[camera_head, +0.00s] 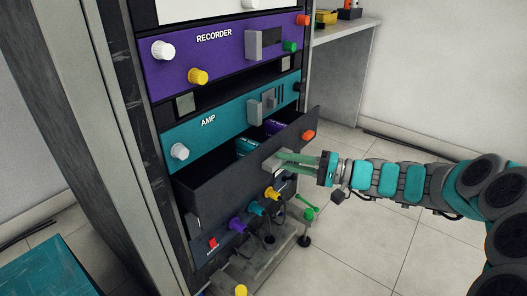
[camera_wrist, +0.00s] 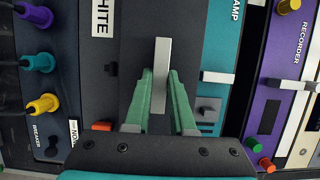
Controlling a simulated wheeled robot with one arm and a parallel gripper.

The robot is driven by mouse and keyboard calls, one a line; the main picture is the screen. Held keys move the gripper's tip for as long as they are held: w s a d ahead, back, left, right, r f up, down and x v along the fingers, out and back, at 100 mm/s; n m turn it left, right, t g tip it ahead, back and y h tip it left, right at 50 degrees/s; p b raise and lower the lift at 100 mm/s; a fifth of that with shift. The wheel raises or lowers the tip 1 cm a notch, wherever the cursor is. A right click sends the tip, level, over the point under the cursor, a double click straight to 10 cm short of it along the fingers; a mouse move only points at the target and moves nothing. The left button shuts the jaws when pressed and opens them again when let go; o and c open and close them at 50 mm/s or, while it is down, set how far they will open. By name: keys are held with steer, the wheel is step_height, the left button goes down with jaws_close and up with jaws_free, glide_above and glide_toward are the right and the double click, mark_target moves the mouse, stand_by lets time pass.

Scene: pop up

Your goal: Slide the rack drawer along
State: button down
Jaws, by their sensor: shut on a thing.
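The dark rack drawer (camera_head: 215,184) sits below the teal AMP panel in the head view. It stands partly out of the rack, with its inside showing. A teal item (camera_head: 247,146) and a purple item (camera_head: 274,127) lie in it. My gripper (camera_head: 283,160) reaches in from the right and is shut on the drawer's pale grey handle (camera_head: 271,163). In the wrist view the green fingers of my gripper (camera_wrist: 160,92) are on both sides of the handle (camera_wrist: 163,62).
The teal AMP panel (camera_head: 206,136) and purple RECORDER panel (camera_head: 215,55) are above the drawer. Below it is a panel with coloured plugs (camera_head: 237,225) and cables. A side bench (camera_head: 345,36) stands behind at the right.

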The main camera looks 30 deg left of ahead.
steer(key=shift+w+a, duration=0.15)
steer(key=shift+a, duration=1.65)
steer(key=shift+w+a, duration=0.15)
steer(key=shift+a, duration=1.65)
steer(key=c, duration=0.7)
jaws_free()
